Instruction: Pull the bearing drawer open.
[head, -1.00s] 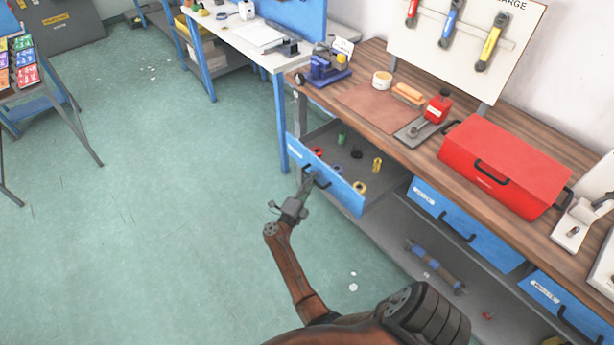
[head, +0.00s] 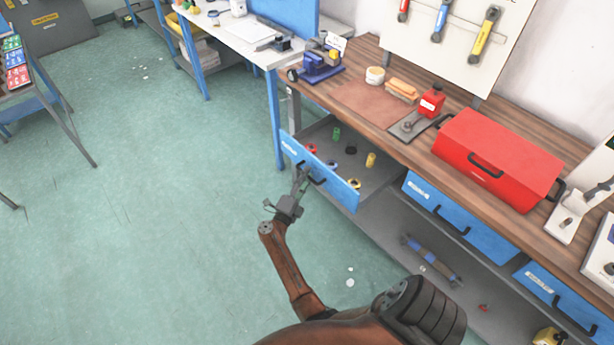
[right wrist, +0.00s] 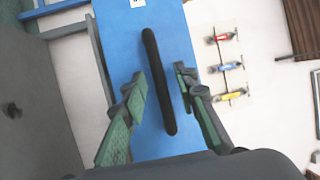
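The blue-fronted drawer (head: 338,188) under the left end of the workbench stands pulled out, with its grey interior showing. Small coloured round parts (head: 351,150) lie spread inside it. Its dark bar handle (head: 318,182) is on the blue front; in the right wrist view the handle (right wrist: 157,85) runs between my fingers. My right gripper (head: 300,180) is at the drawer front, and its green-padded fingers (right wrist: 162,88) are apart on either side of the handle, with gaps showing. My left gripper is not in view.
Two closed blue drawers (head: 457,216) are farther right under the wooden bench top (head: 345,97). A red toolbox (head: 497,160) stands on the bench. The green floor (head: 180,220) left of the drawer is clear.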

